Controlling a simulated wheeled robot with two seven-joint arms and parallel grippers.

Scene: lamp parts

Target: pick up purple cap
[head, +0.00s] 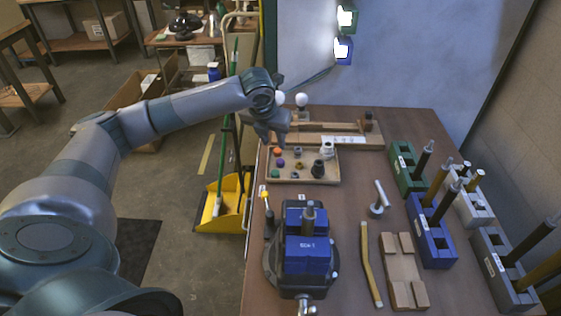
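The purple cap (280,162) lies in a shallow wooden tray (306,181) on the table, near the tray's left side. An orange cap (277,151) is just behind it and a green cap (275,173) is just in front of it. My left gripper (270,139) points down over the back left corner of the tray, behind the purple cap. It looks apart from the caps. Its fingers are small and dark here, so I cannot tell if they are open. My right gripper is not in view.
Darker parts and a white socket (327,150) share the tray. Behind it are a wooden rack (374,141) and white bulbs (301,100). A blue block in a vise (306,255) stands in front. Colored holders with upright rods (432,236) line the right side.

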